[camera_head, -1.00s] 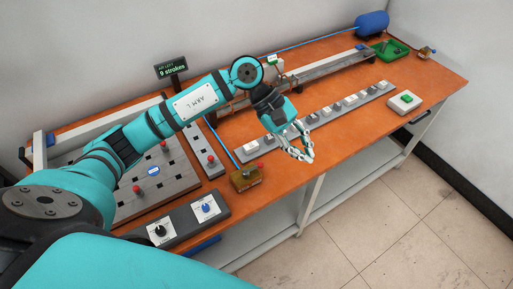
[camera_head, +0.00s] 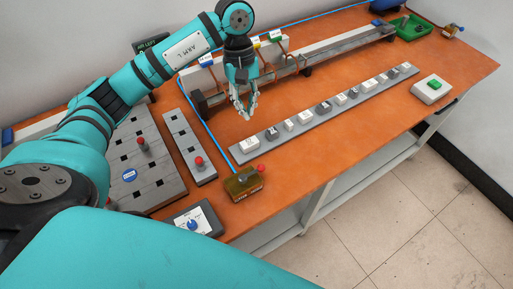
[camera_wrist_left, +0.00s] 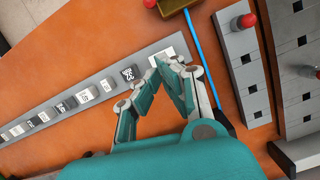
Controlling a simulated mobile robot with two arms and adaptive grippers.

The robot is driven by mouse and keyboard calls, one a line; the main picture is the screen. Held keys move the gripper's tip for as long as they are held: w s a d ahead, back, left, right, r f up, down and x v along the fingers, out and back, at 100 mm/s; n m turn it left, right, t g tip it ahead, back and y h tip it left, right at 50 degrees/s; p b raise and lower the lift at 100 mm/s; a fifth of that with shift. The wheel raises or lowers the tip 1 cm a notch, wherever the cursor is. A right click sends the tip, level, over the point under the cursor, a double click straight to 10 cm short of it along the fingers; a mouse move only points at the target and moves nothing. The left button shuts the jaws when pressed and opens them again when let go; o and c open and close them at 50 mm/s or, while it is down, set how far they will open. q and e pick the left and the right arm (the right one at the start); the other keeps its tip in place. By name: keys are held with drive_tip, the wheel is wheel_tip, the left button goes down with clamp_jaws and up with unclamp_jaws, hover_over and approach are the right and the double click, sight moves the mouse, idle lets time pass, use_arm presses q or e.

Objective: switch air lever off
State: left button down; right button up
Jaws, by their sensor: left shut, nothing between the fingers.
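A brass-coloured valve block (camera_head: 243,185) with a dark lever on top and a red knob at its right sits near the bench's front edge. A blue air hose (camera_head: 212,137) runs to it. Part of the block shows at the top of the left wrist view (camera_wrist_left: 176,5), with the red knob beside it. My left gripper (camera_head: 246,114) is shut and empty, above the bench behind the left end of the row of blocks, apart from the valve. The fingers also show in the left wrist view (camera_wrist_left: 183,66). My right gripper is not in view.
A grey strip with labelled blocks (camera_head: 324,107) runs along the bench. A perforated plate (camera_head: 150,180) and a narrow strip with a red knob (camera_head: 198,162) lie left of the valve. A rail with coloured tags (camera_head: 340,48) stands behind. A green-button box (camera_head: 433,88) is at right.

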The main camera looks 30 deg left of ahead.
sight(252, 173)
use_arm(q)
drive_tip(key=p+x, duration=0.1)
drive_tip(key=x, duration=0.4)
drive_tip(key=p+x, duration=0.2)
drive_tip(key=x, duration=0.3)
drive_tip(key=shift+s+r, duration=0.1)
drive_tip(key=shift+s, duration=0.1)
drive_tip(key=shift+s+d+p, duration=0.75)
drive_tip(key=shift+d+p, duration=0.15)
drive_tip(key=shift+d, duration=0.15)
drive_tip(key=shift+s+d, duration=0.45)
drive_tip(key=shift+d, duration=0.05)
drive_tip(key=shift+f, duration=0.2)
drive_tip(key=shift+a, duration=0.1)
